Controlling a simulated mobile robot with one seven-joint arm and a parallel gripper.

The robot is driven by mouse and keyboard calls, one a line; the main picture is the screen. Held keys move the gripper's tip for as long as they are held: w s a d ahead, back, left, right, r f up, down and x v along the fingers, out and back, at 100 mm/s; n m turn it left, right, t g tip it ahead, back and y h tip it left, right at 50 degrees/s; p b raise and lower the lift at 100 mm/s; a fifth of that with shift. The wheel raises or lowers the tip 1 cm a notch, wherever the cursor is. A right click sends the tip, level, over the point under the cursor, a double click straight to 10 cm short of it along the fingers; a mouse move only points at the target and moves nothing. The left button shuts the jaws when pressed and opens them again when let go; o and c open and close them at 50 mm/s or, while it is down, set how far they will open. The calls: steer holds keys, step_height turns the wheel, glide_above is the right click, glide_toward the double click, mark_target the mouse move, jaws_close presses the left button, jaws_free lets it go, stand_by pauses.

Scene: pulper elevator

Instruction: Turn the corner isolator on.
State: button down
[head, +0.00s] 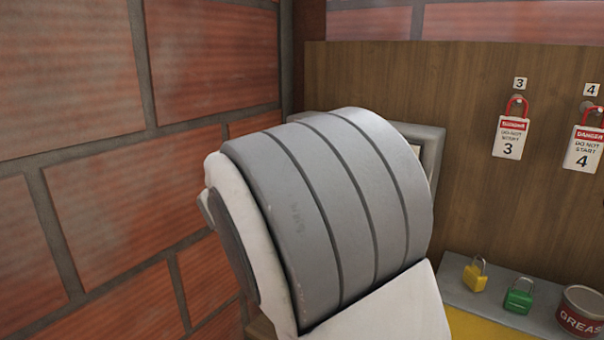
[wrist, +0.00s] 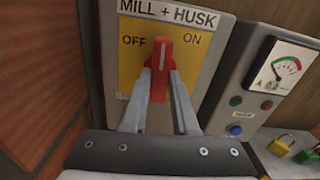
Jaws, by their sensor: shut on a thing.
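The isolator is a grey box labelled MILL + HUSK (wrist: 205,35) with a yellow plate (wrist: 195,62), seen in the wrist view. OFF is printed at the plate's upper left and ON at its upper right. Its red handle (wrist: 161,55) points almost straight up between the two words. My gripper (wrist: 159,84) is shut on the lower part of the red handle, one finger on each side. In the head view my grey and white arm covers the isolator and my gripper.
A grey meter box (wrist: 262,82) with buttons stands right of the isolator. A brick wall (head: 130,150) is close on the left. On the right, danger tags (head: 510,137) hang on the board, above a shelf with padlocks (head: 475,280) and a red tin (head: 580,312).

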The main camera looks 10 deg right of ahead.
steer(key=shift+m+b, duration=0.35)
steer(key=shift+m, duration=0.15)
steer(key=c, duration=0.7)
jaws_free()
steer(key=shift+a, duration=0.1)
steer(key=b+v, duration=0.1)
steer(key=v, duration=1.6)
steer(key=shift+s+r, duration=0.1)
steer(key=shift+s, duration=0.05)
